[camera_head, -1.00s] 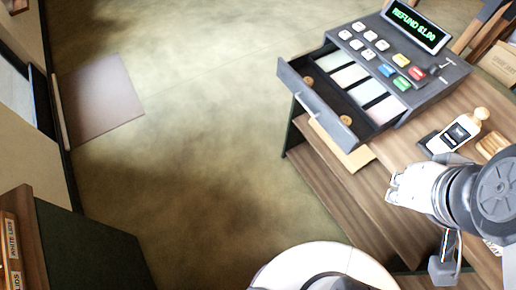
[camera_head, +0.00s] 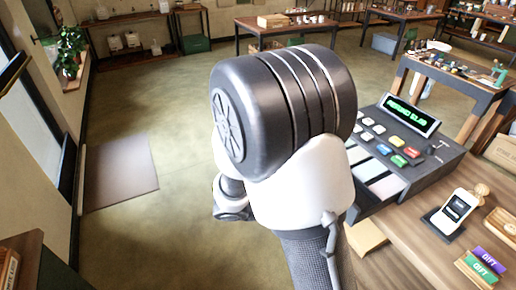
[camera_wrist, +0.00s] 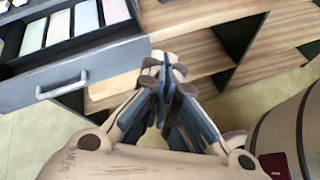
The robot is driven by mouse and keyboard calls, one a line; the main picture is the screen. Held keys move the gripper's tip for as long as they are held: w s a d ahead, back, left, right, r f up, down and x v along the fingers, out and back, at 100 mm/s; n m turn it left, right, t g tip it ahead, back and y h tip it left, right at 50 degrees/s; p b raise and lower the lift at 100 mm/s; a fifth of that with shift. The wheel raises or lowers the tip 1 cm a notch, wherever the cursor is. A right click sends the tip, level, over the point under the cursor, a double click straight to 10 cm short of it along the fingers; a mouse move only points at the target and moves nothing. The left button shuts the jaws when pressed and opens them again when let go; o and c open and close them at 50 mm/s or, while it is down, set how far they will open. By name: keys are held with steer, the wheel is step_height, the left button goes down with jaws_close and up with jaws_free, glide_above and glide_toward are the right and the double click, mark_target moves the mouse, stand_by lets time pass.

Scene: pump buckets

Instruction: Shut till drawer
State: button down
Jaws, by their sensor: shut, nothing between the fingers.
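The till (camera_head: 425,150) stands on the wooden counter at the right of the head view, its screen lit green. Its drawer is open; part of its inside with pale banknotes (camera_head: 388,186) shows there, and my arm hides its front. In the wrist view the open drawer's grey front (camera_wrist: 75,70) fills the upper left, with a metal handle (camera_wrist: 62,87) and pale notes behind. My gripper (camera_wrist: 166,66) is shut and empty, just right of the drawer front's right end. I cannot tell whether they touch. The head view does not show the fingertips.
A card reader (camera_head: 455,212), a wooden tray and gift cards (camera_head: 480,265) lie on the counter right of the till. Wooden shelves (camera_wrist: 205,50) show beside the gripper in the wrist view. Open floor (camera_head: 180,225) lies to the left, with a mat (camera_head: 120,172).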

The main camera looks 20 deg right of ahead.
steer(key=w+d+f+n+t+h, duration=0.1)
steer(key=w+f+n+t+h, duration=0.2)
steer(key=w+f+n, duration=0.35)
steer(key=b+x, duration=0.1)
steer(key=x, duration=0.8)
steer(key=shift+s, duration=0.45)
steer(key=shift+w+d+b, duration=0.25)
steer(key=shift+d+b, duration=0.35)
steer(key=shift+d, duration=2.8)
steer(key=shift+w+d+b, duration=0.25)
steer(key=shift+d+b, duration=0.35)
steer(key=shift+d, duration=2.85)
steer(key=shift+w+d+b, duration=0.25)
steer(key=shift+d+b, duration=0.35)
steer(key=shift+d, duration=2.8)
steer(key=shift+s+a, duration=0.2)
steer(key=shift+a, duration=2.15)
steer(key=shift+s+a, duration=0.15)
steer(key=shift+a, duration=2.2)
steer(key=shift+s+a, duration=0.2)
steer(key=shift+a, duration=2.15)
